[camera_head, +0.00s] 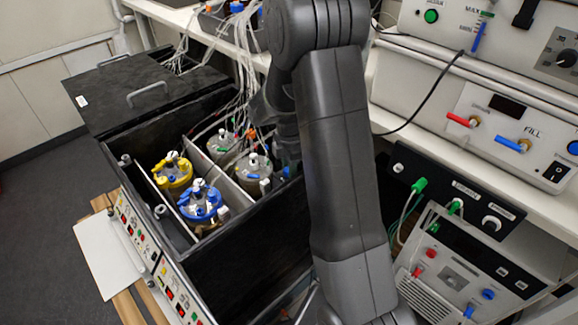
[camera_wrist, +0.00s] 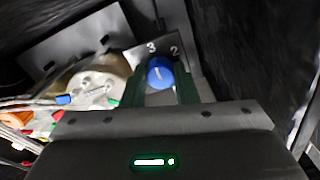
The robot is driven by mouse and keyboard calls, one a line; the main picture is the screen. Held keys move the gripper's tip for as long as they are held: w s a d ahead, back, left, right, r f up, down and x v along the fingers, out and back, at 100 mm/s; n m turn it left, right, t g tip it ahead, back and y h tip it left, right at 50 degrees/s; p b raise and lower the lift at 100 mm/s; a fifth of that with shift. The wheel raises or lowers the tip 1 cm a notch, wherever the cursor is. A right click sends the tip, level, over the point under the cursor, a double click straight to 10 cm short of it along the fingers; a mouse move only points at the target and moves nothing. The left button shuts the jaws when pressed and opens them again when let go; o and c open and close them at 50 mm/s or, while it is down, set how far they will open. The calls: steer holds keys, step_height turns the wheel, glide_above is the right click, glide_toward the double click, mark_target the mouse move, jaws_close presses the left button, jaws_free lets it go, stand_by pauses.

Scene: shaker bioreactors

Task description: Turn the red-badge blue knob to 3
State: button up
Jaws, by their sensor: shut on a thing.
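In the wrist view a blue knob (camera_wrist: 160,70) sits in front of a grey plate marked 3 and 2. The 3 is at the knob's upper left and the 2 at its upper right. A short white mark on the knob points up, roughly between the two numbers. My gripper (camera_wrist: 161,88) has its dark green fingers on both sides of the knob and is shut on it. I cannot make out a red badge in the wrist view. In the head view my arm hides the knob and the fingertips.
A dark open box (camera_head: 240,245) holds several vessels, including a yellow-ringed one (camera_head: 173,175) and a blue-ringed one (camera_head: 201,203). White tubes and cables hang above them. A pale-lidded vessel (camera_wrist: 95,82) stands left of my fingers. Shelves with instruments stand at right.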

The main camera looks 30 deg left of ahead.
steer(key=shift+n, duration=0.4)
steer(key=o, duration=1)
step_height(320, 180, up, 14)
steer(key=shift+f+p, duration=0.1)
steer(key=shift+p, duration=0.4)
step_height(320, 180, down, 14)
steer(key=shift+r+b, duration=0.1)
steer(key=shift+b, duration=0.45)
